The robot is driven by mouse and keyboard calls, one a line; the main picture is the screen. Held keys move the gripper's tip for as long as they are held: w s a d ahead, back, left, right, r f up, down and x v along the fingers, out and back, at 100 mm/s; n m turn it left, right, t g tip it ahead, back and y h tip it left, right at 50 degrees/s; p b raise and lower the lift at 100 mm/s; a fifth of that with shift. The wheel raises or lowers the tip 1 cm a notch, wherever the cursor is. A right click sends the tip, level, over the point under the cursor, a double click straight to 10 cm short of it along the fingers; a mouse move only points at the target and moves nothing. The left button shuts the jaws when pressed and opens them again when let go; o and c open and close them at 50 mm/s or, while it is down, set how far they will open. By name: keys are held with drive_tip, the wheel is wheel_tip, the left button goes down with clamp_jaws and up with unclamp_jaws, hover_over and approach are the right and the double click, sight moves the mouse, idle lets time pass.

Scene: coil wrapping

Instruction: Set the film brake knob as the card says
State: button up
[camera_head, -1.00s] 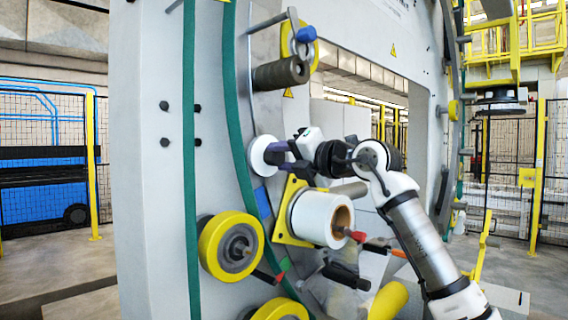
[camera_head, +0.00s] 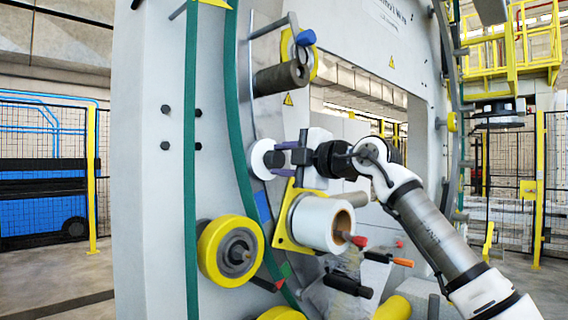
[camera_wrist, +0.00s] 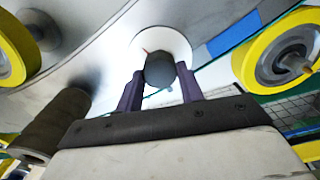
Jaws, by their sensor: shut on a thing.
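The film brake knob (camera_wrist: 160,70) is a dark round knob in front of a white disc (camera_wrist: 172,42) on the machine ring. A small red mark shows at the disc's upper left in the wrist view. In the head view the white disc (camera_head: 260,157) sits left of my gripper (camera_head: 287,158). My gripper, also in the wrist view (camera_wrist: 160,88), has its two purple fingers on either side of the knob, shut on it. The knob's pointer is hard to make out. I cannot make out a card with a setting in either view.
Below right is a white film roll (camera_head: 318,223) on a yellow plate. A yellow wheel (camera_head: 230,250) is at lower left and a dark roller (camera_head: 281,78) above. A black handle (camera_head: 348,286) and red-tipped parts are below the roll.

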drive_tip(key=shift+m, duration=0.3)
drive_tip(key=o, duration=1)
drive_tip(key=b+v, duration=0.4)
drive_tip(key=v, duration=1)
drive_tip(key=shift+w, duration=0.1)
